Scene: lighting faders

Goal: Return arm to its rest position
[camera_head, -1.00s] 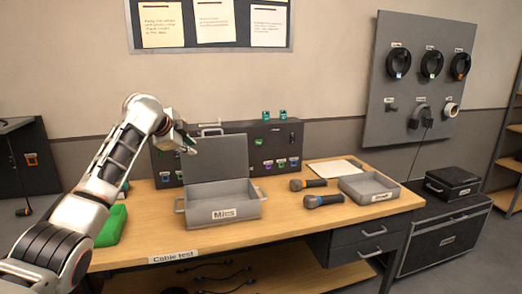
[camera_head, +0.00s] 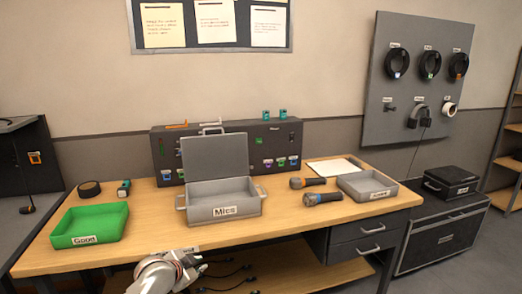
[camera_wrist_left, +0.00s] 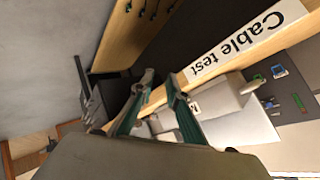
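My left arm (camera_head: 158,276) shows at the bottom of the head view, low in front of the table's front edge. Its fingertips are not clear there. In the left wrist view my left gripper (camera_wrist_left: 160,82) has its two teal-padded fingers apart, with nothing between them, near the table edge with the "Cable test" label (camera_wrist_left: 243,42). My right gripper is in neither view.
The wooden table (camera_head: 275,218) carries a green tray (camera_head: 88,240), an open grey "Mics" case (camera_head: 222,211), two microphones (camera_head: 322,199) and a grey tray (camera_head: 378,195). A dark panel box (camera_head: 165,158) stands behind. Cables lie on the lower shelf.

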